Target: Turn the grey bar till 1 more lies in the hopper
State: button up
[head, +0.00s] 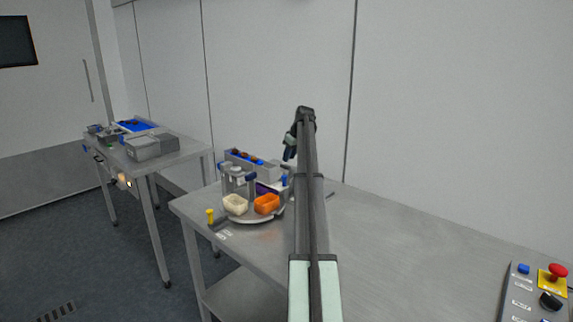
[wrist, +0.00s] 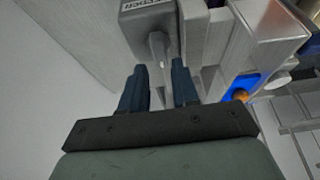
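In the wrist view my gripper (wrist: 160,72) has its two dark blue fingers apart. A narrow grey bar (wrist: 158,50) runs down from a labelled grey block (wrist: 148,10) into the space between them. The fingers look close on either side of the bar, but I see no clear grip. In the head view my gripper (head: 290,150) hangs beside the grading machine; the bar cannot be made out there. A grey trough with a blue lining (head: 250,162) holds several dark dates. I cannot tell which part is the hopper. An orange-brown round piece (wrist: 241,95) lies on blue (wrist: 243,84).
A round plate (head: 243,220) carries a cream tray (head: 235,204), an orange tray (head: 267,204) and a purple one (head: 264,188). A yellow-topped peg (head: 210,216) stands at left. A control box (head: 535,292) sits at far right. The tabletop (head: 420,240) between is clear.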

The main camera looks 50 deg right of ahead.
aim_at(286, 165)
jog(key=shift+x, duration=2.4)
grip_shut()
